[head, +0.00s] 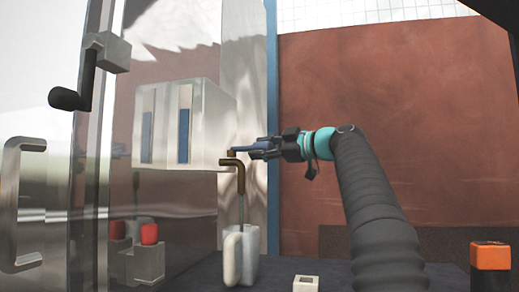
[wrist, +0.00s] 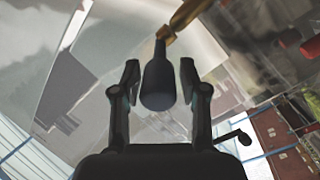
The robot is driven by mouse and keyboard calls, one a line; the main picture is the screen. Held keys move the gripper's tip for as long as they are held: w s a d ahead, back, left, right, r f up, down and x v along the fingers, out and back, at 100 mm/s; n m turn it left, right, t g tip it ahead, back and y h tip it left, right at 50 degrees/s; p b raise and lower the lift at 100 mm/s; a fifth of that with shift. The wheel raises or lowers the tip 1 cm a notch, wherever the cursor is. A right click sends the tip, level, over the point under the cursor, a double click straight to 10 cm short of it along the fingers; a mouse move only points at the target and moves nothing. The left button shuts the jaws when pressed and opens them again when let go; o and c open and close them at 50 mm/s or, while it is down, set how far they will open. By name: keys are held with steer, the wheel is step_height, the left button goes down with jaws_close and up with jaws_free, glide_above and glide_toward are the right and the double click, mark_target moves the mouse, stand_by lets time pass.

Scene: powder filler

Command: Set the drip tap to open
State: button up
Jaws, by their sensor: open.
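The brass drip tap (head: 240,178) sticks out beside a metal housing in the head view, with its spout bent downward. Its dark blue lever (head: 258,148) points right, roughly level, toward my gripper (head: 277,147). In the wrist view the lever's thick rounded grip (wrist: 158,83) lies between the two fingers of my gripper (wrist: 159,78). The fingers are open, with a visible gap on each side of the grip. The brass body (wrist: 186,14) shows at the top of the wrist view. A pale jug (head: 241,258) stands below the spout, and a thin grey line runs down to it.
The metal housing (head: 208,120) with blue windows is left of the tap. A red button (head: 149,234) on a grey block, a black crank handle (head: 70,98) and a metal door handle (head: 22,205) are further left. A small white block (head: 306,284) and an orange-topped box (head: 490,256) are right.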

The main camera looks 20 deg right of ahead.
steer(key=v, duration=1.2)
steer(key=shift+a, duration=0.1)
steer(key=s+a+f+m+g+h, duration=0.25)
steer(key=a+f+m, duration=0.35)
steer(key=f, duration=0.5)
steer(key=s+a+f+m+g+h, duration=0.2)
steer(key=s+a+f+m+h, duration=0.25)
steer(key=f, duration=0.65)
steer(key=s+f+m+g+h, duration=0.1)
steer(key=s+f+m, duration=0.1)
steer(key=s+f, duration=0.5)
steer(key=s+a+f+m+g+h, duration=0.1)
steer(key=s+f, duration=0.5)
steer(key=f, duration=0.7)
steer(key=s+a+f+m+g+h, duration=0.1)
steer(key=s+f+m+h, duration=0.1)
steer(key=s+f, duration=0.5)
step_height(320, 180, down, 3)
steer(key=shift+s+f+m+h, duration=0.25)
steer(key=shift+s+m+h, duration=0.15)
steer(key=shift+m, duration=0.45)
